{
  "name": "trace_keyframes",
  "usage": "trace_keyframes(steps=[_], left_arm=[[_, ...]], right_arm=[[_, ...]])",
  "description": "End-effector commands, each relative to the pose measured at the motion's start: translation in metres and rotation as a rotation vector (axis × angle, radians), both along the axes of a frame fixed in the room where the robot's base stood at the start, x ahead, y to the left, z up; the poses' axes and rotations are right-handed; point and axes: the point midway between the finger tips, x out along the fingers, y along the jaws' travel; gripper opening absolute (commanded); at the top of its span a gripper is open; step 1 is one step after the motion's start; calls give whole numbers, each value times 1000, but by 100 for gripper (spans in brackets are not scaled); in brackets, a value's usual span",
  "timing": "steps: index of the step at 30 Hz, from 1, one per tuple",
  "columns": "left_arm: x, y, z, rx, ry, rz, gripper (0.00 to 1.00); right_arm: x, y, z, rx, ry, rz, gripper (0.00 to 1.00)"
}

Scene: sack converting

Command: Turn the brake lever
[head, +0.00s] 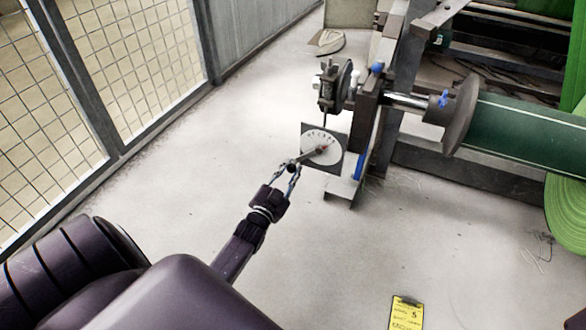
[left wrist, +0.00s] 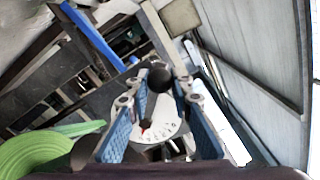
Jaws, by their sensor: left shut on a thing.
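The brake lever (head: 308,157) is a short grey bar that reaches from a red-marked hub down and left across a white dial (head: 316,137) with dark markings. In the left wrist view the lever ends in a round black knob (left wrist: 160,78), with the white dial (left wrist: 166,131) behind it. My left gripper (head: 290,166) is shut on the knob end of the lever, and its two blue-padded fingers (left wrist: 158,83) stand on either side of the knob. The fingers partly hide the dial in the wrist view. My right gripper is in neither view.
A machine frame (head: 385,90) carries the dial, with a green roll (head: 525,135) on a shaft to its right. A mesh fence (head: 60,90) stands at the left. A yellow label (head: 406,314) lies on the floor, which is clear around my left arm.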

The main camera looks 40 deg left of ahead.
Motion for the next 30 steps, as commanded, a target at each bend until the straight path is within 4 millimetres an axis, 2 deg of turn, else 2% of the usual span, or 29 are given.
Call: trace_keyframes(steps=[12,13,17,26,30], left_arm=[[0,2,2,13,0,2,0],[0,2,2,13,0,2,23],[0,2,2,12,0,1,38],[-1,1,1,9,1,0,38],[-10,-2,0,9,3,0,38]], right_arm=[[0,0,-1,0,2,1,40],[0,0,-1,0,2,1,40],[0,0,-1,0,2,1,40],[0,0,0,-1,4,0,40],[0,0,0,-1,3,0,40]])
